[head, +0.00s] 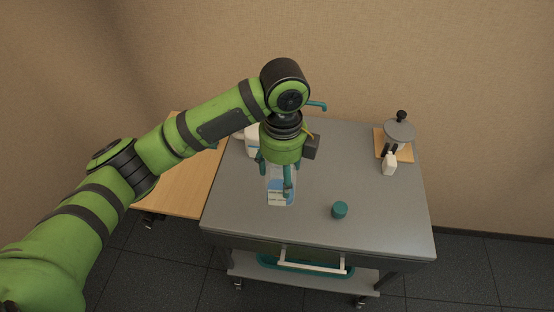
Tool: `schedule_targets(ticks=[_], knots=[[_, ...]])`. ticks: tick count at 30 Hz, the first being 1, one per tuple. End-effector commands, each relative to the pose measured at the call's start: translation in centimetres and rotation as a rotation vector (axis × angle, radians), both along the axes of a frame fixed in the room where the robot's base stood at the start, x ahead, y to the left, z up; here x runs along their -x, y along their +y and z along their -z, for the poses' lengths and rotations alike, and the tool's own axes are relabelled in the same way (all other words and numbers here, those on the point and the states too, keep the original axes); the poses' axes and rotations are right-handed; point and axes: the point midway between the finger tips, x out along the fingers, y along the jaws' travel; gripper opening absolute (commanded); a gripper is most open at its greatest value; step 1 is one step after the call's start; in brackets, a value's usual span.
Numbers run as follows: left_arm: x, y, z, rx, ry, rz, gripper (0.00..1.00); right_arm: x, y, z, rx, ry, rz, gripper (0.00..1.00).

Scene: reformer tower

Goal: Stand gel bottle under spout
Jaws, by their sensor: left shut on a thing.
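My left gripper (275,178) reaches down over the grey table from the left. Its green fingers are closed around a pale, clear-looking bottle with a white and blue label (279,198), which looks like the gel bottle. The gripper hides the bottle's upper part, and I cannot tell whether its base touches the table. A teal spout (317,106) sticks out to the right behind my wrist, with a downturned tip. Most of what carries the spout is hidden by my arm; a white part (251,140) shows left of the gripper. My right gripper is not in view.
The grey table (385,220) has a teal cap-like cylinder (340,210) near its front. A small white bottle (389,164) stands at the right, before a grey lidded pot (400,132) on a wooden board (381,139). A wooden table (180,185) adjoins at left. The front-right tabletop is clear.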

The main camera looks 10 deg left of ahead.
Motion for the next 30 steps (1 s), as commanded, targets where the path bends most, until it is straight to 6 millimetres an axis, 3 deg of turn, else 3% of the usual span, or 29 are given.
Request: schedule_targets(ticks=[7,11,30], knots=[[0.1,-0.2,-0.4,-0.001,-0.003,-0.027,0.19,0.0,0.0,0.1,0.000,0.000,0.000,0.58],[0.1,0.7,-0.5,-0.003,-0.012,-0.149,0.19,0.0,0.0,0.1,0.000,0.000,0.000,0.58],[1.9,9.6,-1.7,0.010,-0.036,-1.446,0.19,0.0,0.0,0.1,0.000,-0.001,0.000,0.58]])
